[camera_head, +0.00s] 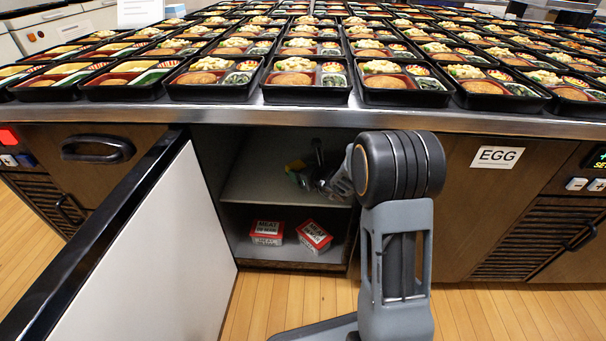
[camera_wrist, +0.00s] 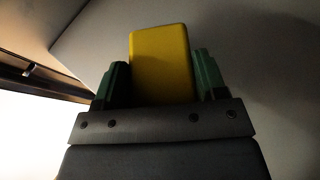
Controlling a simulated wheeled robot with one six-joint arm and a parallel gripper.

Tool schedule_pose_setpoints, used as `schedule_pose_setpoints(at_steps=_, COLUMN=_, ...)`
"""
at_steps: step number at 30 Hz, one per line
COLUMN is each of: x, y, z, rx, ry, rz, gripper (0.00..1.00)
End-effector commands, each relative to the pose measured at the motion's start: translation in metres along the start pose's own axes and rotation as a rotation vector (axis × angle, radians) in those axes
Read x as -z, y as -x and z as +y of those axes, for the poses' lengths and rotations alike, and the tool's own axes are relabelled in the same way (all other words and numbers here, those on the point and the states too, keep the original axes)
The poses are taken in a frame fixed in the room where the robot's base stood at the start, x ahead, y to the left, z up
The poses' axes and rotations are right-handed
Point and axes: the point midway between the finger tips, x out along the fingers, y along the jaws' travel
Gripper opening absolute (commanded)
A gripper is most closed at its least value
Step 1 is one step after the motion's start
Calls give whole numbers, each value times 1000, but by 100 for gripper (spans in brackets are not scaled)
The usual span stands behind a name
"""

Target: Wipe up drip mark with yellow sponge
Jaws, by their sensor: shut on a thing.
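The yellow sponge (camera_wrist: 161,62) is held upright between the two green fingers of my gripper (camera_wrist: 161,80) in the wrist view. My gripper is shut on it. In the head view my gripper (camera_head: 299,174) reaches into the open cabinet at its upper shelf (camera_head: 262,188), and a small bit of the sponge (camera_head: 294,165) shows there in shadow. In the wrist view the sponge is in front of a pale cabinet surface (camera_wrist: 255,60). I cannot tell if the sponge touches it. No drip mark can be made out in either view.
The cabinet door (camera_head: 150,250) stands open at the left. Two red-and-white meat boxes, one on the left (camera_head: 267,233) and one on the right (camera_head: 314,236), sit in the lower compartment. Bento trays (camera_head: 210,80) crowd the counter above, whose metal edge (camera_head: 300,116) overhangs the opening.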

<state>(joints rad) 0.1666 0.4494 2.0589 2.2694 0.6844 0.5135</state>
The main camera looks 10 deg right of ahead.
Motion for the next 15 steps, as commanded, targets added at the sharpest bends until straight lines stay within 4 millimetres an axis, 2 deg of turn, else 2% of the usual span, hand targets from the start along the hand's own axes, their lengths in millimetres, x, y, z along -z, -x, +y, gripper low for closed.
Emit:
schedule_pose_setpoints(at_steps=1, x=-9, y=4, z=0, rx=0, ry=1, rz=-1, gripper=46)
schedule_pose_setpoints(at_steps=4, x=-16, y=6, z=0, rx=0, ry=1, rz=-1, gripper=46)
schedule_pose_setpoints(at_steps=15, x=-17, y=7, z=0, rx=0, ry=1, rz=-2, gripper=46)
